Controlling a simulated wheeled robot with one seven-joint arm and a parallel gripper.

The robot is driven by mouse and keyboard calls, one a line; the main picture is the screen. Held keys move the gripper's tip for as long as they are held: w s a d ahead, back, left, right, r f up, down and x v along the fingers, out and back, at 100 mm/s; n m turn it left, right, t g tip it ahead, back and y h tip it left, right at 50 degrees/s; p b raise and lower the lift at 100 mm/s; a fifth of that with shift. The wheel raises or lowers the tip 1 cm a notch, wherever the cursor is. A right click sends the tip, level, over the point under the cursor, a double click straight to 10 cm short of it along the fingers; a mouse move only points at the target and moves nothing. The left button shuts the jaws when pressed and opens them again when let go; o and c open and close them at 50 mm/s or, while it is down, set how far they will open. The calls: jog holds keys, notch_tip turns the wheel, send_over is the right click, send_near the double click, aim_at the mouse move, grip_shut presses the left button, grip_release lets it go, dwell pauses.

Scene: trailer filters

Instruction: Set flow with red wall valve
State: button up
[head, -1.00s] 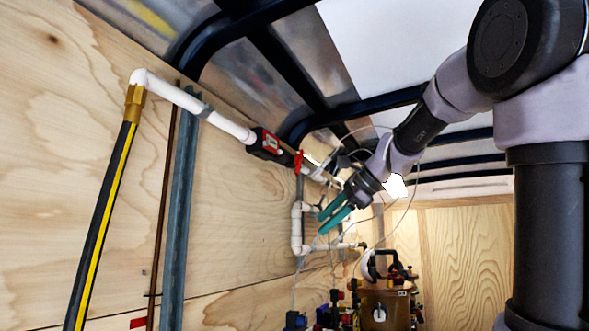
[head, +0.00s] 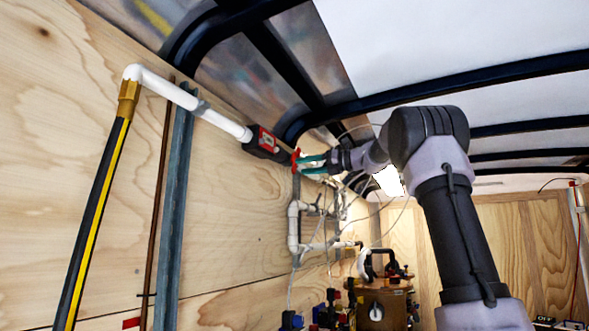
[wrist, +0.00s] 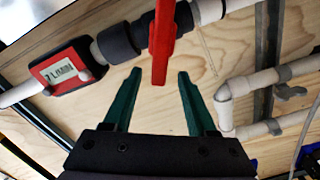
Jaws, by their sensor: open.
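The red wall valve handle (head: 296,160) sits on the white pipe run along the plywood wall, just right of a red and black flow meter (head: 265,143). In the wrist view the red handle (wrist: 162,45) stands nearly upright in the picture, on a dark fitting. The meter (wrist: 68,72) shows at left with a small display that seems to end in L/MIN. My gripper (head: 312,163) is at the valve; its green fingers (wrist: 160,75) are apart, with the handle's lower end between their tips. Contact cannot be told.
A black and yellow hose (head: 97,215) hangs from the pipe at left beside a grey metal strut (head: 174,215). White pipes (head: 293,228) and thin tubes run below the valve. Dark ceiling ribs (head: 480,85) pass above my arm.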

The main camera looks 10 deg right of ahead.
aim_at(296, 167)
jog(key=shift+x, duration=2.2)
grip_shut()
